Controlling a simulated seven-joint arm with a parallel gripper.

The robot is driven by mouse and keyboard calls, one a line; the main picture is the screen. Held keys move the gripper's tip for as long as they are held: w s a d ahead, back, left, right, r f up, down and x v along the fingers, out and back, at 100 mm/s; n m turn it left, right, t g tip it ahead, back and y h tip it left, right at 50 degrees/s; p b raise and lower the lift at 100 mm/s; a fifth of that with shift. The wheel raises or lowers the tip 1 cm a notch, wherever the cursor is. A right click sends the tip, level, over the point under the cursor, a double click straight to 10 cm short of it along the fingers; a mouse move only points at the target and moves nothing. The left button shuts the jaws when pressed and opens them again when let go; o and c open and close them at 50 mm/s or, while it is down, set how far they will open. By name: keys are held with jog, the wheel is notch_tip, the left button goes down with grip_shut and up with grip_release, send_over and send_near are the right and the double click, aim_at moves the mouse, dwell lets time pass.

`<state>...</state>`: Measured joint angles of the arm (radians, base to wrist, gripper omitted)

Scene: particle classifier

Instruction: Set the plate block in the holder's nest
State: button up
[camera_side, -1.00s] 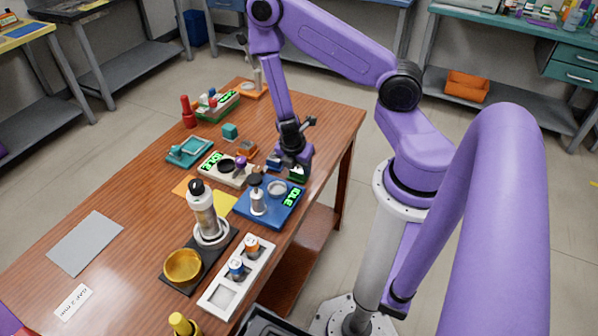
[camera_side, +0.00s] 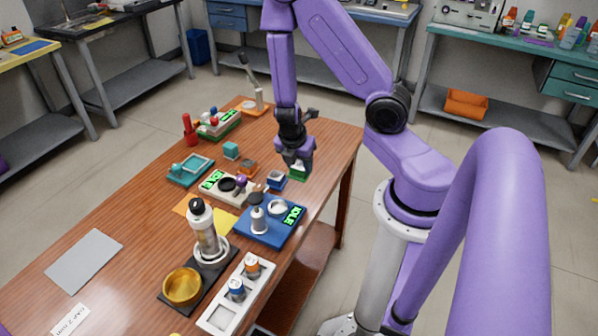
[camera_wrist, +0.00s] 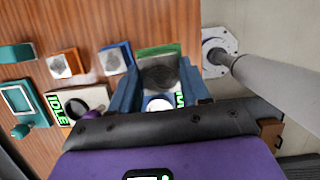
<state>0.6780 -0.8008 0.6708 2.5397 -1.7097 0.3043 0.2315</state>
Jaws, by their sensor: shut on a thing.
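My gripper (camera_side: 296,158) is shut on a green block, probably the plate block (camera_side: 299,173), and holds it near the table's right edge. In the wrist view a dark round top (camera_wrist: 160,76) shows between the blue fingers, with the block's green edge (camera_wrist: 158,49) beyond. The fingers hide much of the block. A teal fixture (camera_side: 189,170) with a square recess and a knob lies left of my gripper. It may be the holder; the frames do not settle this. It also shows in the wrist view (camera_wrist: 24,102).
A blue block (camera_side: 276,180), an orange block (camera_side: 246,167) and a teal block (camera_side: 231,151) stand left of my gripper. A white device (camera_side: 227,188) and a blue device (camera_side: 268,224) both read IDLE. A tall bottle (camera_side: 206,228) stands nearer the camera.

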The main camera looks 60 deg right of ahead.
jog(key=shift+r, duration=0.8)
